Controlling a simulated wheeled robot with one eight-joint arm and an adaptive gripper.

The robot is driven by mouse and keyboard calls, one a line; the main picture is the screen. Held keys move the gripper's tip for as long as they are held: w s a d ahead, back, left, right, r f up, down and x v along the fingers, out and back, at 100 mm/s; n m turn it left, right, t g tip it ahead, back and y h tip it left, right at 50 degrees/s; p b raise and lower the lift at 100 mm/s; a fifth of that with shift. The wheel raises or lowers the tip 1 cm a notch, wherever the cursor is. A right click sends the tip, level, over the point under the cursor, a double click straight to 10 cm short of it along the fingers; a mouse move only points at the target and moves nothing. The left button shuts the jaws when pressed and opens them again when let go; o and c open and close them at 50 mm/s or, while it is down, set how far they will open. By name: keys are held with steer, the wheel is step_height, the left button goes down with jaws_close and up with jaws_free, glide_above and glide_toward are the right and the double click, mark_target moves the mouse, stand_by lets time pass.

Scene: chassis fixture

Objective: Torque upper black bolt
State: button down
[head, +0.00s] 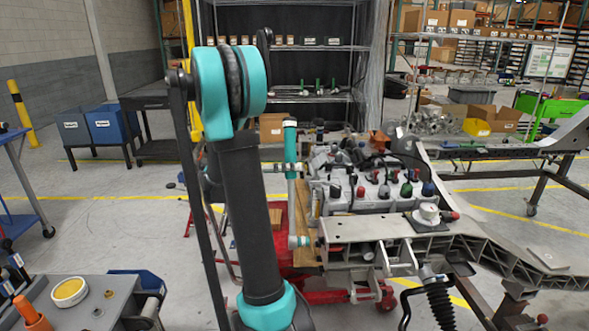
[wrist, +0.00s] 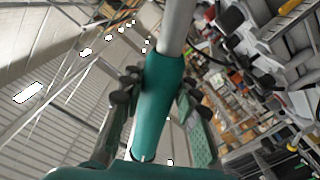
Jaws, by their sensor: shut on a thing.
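My gripper (wrist: 159,90) is shut on a teal-handled tool (wrist: 177,28) in the wrist view. Dark finger pads press on both sides of the handle, and a grey shaft runs from it to the top edge. The tool's working end is out of that view. In the head view, a slim upright teal-and-grey bar (head: 291,205) stands at the left end of the chassis fixture (head: 362,229). A teal piece at its foot reaches the fixture's end; I cannot tell which parts are tool. The upper black bolt cannot be picked out, and my dark arm covers part of the view.
Bottles and parts crowd the fixture top, with a white round piece (head: 429,212) near its front right. A black spring damper (head: 438,296) hangs in front. The left floor is mostly open.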

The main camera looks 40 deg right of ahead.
steer(key=shift+v, duration=1.7)
